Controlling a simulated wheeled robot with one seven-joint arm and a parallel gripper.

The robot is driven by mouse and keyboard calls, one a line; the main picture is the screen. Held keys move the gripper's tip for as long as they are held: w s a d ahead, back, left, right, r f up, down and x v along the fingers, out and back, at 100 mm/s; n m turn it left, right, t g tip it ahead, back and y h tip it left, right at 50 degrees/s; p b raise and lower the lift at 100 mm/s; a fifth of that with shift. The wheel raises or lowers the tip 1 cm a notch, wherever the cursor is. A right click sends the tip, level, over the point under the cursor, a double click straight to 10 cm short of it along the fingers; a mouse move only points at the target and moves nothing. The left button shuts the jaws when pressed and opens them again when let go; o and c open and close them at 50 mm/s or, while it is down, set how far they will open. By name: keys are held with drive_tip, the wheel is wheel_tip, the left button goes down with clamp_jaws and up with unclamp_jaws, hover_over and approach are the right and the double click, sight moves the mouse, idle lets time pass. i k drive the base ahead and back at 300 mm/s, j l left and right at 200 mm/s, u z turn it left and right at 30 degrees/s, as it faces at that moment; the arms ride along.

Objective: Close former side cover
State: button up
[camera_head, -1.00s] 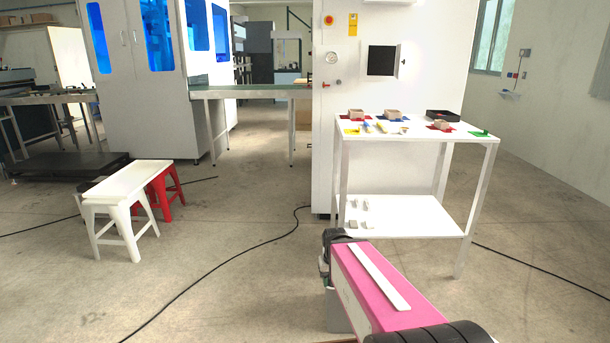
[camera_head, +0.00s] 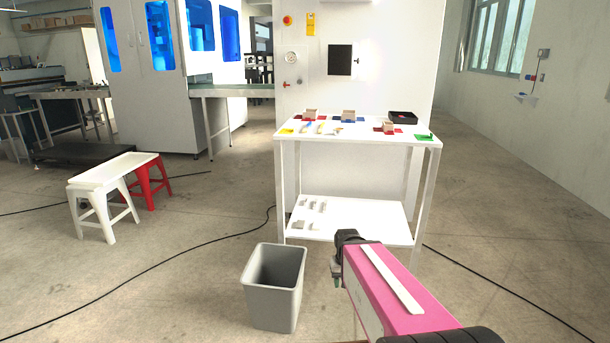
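The former is the tall white machine (camera_head: 300,95) behind the table. A dark square opening (camera_head: 340,60) shows in its face, with a thin white flap at the opening's right edge that looks like the side cover (camera_head: 355,61), standing open. The flap is small and nearly edge-on, so its exact angle is hard to tell. My gripper (camera_head: 338,272) is at the end of my pink arm, low in front of the table and well away from the cover. Its fingers are small and dark, and I cannot tell whether they are open.
A white table (camera_head: 350,140) with small boxes, coloured mats and a black tray (camera_head: 403,118) stands between me and the former. A grey bin (camera_head: 273,290) stands left of my arm. White (camera_head: 105,172) and red (camera_head: 150,180) stools are at left. Cables cross the floor.

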sight(357, 61)
drive_tip(key=i+l, duration=0.15)
drive_tip(key=l, duration=0.2)
drive_tip(key=i+l, duration=0.15)
drive_tip(key=l, duration=0.15)
drive_tip(key=i+l, duration=0.15)
drive_tip(key=l, duration=0.2)
drive_tip(key=i+l, duration=0.15)
drive_tip(key=l, duration=0.2)
drive_tip(key=j+u, duration=0.05)
